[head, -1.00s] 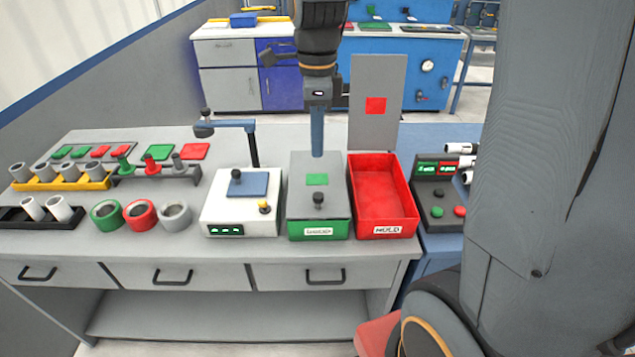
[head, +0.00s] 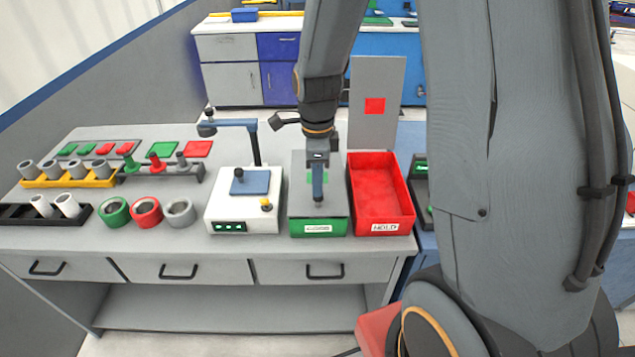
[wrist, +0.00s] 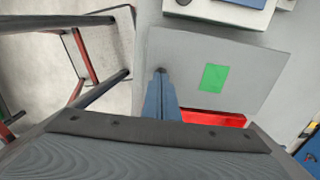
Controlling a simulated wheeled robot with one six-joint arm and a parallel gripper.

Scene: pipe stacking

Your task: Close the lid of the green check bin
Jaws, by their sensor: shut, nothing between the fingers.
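The green bin (head: 318,229) stands on the workbench between a white device and the red bin. Its grey lid (head: 335,207) lies flat over it, with a green square on top and a dark knob near its front edge. The lid shows in the wrist view with its green square (wrist: 214,77). My gripper (head: 317,197) is shut and points down over the lid's front part, at the knob. In the wrist view the blue fingers reach to the dark knob (wrist: 160,71). I cannot tell whether they touch it.
The red bin (head: 412,205) stands close to the right, its grey lid (head: 375,80) upright at the back. The white device (head: 222,213) with a raised arm stands close to the left. Rings (head: 147,213) and pipes in racks fill the bench's left side.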

